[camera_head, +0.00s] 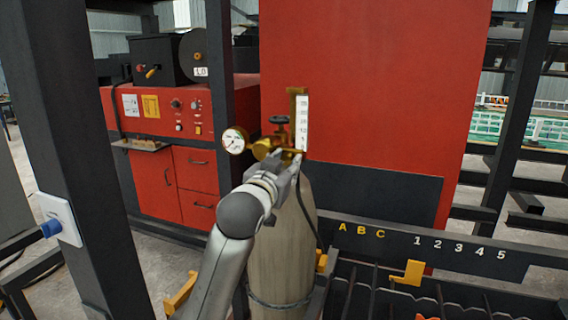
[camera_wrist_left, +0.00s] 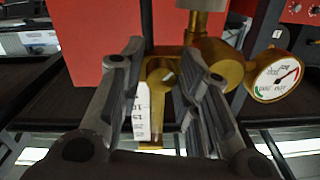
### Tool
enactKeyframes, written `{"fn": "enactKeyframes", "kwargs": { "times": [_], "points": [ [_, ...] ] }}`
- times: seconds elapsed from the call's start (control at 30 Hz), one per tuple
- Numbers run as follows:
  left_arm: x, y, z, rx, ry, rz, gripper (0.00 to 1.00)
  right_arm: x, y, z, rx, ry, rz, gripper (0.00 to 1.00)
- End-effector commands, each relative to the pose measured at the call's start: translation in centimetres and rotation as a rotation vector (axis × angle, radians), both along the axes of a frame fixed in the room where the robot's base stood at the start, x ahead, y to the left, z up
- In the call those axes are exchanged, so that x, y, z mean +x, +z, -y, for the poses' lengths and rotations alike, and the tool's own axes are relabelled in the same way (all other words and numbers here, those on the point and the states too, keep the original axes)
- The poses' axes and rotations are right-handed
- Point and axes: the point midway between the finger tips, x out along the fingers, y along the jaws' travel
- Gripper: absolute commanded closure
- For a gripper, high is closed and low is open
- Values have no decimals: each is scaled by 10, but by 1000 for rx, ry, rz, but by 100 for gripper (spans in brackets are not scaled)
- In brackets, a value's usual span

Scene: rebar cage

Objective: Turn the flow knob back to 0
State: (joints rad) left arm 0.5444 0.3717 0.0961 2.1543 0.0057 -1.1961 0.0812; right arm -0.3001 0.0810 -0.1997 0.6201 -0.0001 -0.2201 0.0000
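A brass regulator (camera_head: 265,147) with a round white-faced gauge (camera_head: 235,140) sits on top of a tan gas cylinder (camera_head: 290,235). An upright flow tube with a white scale (camera_head: 302,122) stands at its right. My left gripper (camera_head: 288,168) is just below the regulator and flow tube and partly hides them. In the left wrist view the two fingers of the left gripper (camera_wrist_left: 163,62) stand apart, with a small brass knob-like part (camera_wrist_left: 160,75) between them. I cannot tell whether a finger touches it. The scale shows inverted there, beside the gauge (camera_wrist_left: 277,75). My right gripper is not in view.
A dark rack rail with letters A B C and several numbers (camera_head: 430,240) runs right of the cylinder. A red cabinet (camera_head: 370,80) stands behind, and a red welding machine (camera_head: 165,150) stands at the left. A dark post (camera_head: 65,140) is at the near left.

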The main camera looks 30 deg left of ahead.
Motion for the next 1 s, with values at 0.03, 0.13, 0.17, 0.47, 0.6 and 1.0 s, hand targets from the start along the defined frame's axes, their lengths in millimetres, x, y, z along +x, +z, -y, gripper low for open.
{"fn": "enactKeyframes", "kwargs": {
  "times": [0.03,0.13,0.17,0.47,0.6,1.0],
  "points": [
    [0,1,0,1,0,2,59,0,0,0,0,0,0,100],
    [0,2,0,2,1,6,53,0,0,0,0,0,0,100],
    [0,3,0,2,1,7,53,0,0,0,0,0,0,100],
    [-4,5,0,4,2,12,53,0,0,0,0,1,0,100],
    [-17,4,4,4,1,12,53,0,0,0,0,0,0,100],
    [-66,4,19,3,0,10,53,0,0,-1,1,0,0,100]
  ]
}}
